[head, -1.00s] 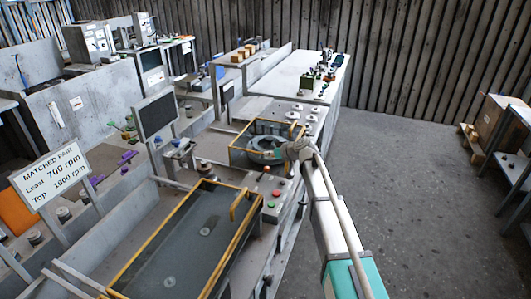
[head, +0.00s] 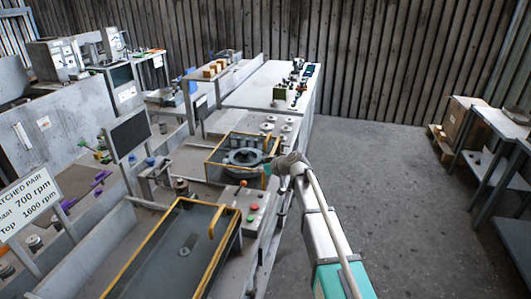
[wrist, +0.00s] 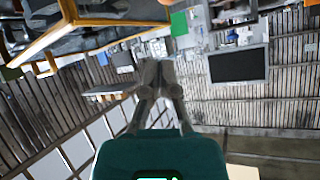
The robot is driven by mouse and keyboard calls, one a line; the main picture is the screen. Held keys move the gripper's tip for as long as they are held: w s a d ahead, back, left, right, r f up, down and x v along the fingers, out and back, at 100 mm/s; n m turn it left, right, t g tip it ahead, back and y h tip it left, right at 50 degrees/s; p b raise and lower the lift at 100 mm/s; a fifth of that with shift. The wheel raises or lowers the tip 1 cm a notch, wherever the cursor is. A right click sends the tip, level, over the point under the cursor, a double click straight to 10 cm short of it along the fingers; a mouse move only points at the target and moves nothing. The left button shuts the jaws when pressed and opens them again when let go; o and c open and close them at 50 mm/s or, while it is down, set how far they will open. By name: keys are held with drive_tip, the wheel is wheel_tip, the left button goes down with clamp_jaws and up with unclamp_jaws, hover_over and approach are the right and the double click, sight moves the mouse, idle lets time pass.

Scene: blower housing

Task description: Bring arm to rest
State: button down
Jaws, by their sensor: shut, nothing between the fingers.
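My arm reaches forward from the lower right of the head view, with its wrist joint beside the yellow-framed blower housing box (head: 215,170). A round grey housing (head: 243,158) sits inside that box. In the head view the fingers are too small to make out. In the wrist view my gripper (wrist: 157,65) points away from the camera with its fingers together and nothing between them. The wrist picture is tilted, with a dark monitor (wrist: 238,65) to the right of the fingers and a yellow-edged frame (wrist: 75,20) at the upper left.
A panel with red and green buttons (head: 245,208) stands in front of the box. A larger yellow-framed tray (head: 170,262) lies nearer. A sign reading 700 and 1600 rpm (head: 28,205) stands at the left. The floor (head: 375,180) right of the bench is clear.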

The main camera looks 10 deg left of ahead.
drive_tip(key=s+d+f+m+g+h, duration=0.2)
drive_tip(key=s+d+f+m+h, duration=0.1)
drive_tip(key=s+d, duration=0.7)
drive_tip(key=s+d+f+m+g+h, duration=0.2)
drive_tip(key=s+d+f+m+h, duration=0.1)
drive_tip(key=s+d, duration=0.6)
drive_tip(key=s+d+f+m+g+h, duration=0.1)
drive_tip(key=s+d+f+m+h, duration=0.2)
drive_tip(key=s+d, duration=0.7)
drive_tip(key=shift+s+d+f+m+g+h, duration=0.3)
drive_tip(key=shift+s+m+g+h, duration=0.1)
drive_tip(key=shift+s+h, duration=0.5)
drive_tip(key=shift+s+a, duration=0.1)
drive_tip(key=shift+s, duration=0.05)
